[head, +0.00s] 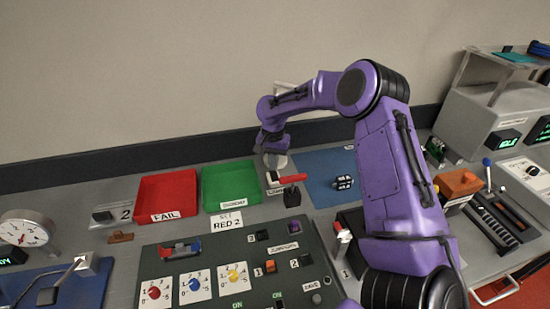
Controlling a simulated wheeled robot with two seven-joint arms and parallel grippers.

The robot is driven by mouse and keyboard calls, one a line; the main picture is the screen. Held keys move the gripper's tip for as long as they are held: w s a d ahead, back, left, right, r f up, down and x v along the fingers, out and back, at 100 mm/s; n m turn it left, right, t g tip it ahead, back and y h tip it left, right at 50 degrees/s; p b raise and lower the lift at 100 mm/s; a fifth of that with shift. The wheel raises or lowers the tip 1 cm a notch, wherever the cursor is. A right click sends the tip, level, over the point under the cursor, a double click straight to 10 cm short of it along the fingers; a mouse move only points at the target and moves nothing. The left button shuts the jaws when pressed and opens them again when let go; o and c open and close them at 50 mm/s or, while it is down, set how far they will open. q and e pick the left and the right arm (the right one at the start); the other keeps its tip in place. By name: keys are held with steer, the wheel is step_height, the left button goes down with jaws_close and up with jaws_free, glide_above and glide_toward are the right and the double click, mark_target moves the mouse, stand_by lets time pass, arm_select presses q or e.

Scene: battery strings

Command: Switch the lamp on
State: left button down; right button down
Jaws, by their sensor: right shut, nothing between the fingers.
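A pale curved shape (285,87) shows above my right forearm near the wall, and a pale rounded piece (278,161) shows below my wrist. They may be the head and base of the lamp, but my purple arm hides what lies between. I cannot tell whether it is lit, and no switch on it is clear. My right gripper (271,151) points down beside the pale rounded piece, behind the green tray's right end. It is shut and empty; whether it touches the piece is unclear. My left gripper is not in view.
A red FAIL tray (168,193) and a green tray (230,185) stand left of my gripper. A red-handled lever (291,187) stands just in front. A dark control panel (215,262) fills the near middle. A blue mat (318,170) lies to the right.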

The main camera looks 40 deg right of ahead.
steer(key=shift+s+f, duration=0.1)
steer(key=shift+f, duration=0.9)
stand_by(0.3)
step_height(320, 180, up, 3)
steer(key=p, duration=0.3)
steer(key=shift+f, duration=0.2)
step_height(320, 180, up, 5)
steer(key=p, duration=0.5)
steer(key=shift+f, duration=0.2)
steer(key=shift+f, duration=0.1)
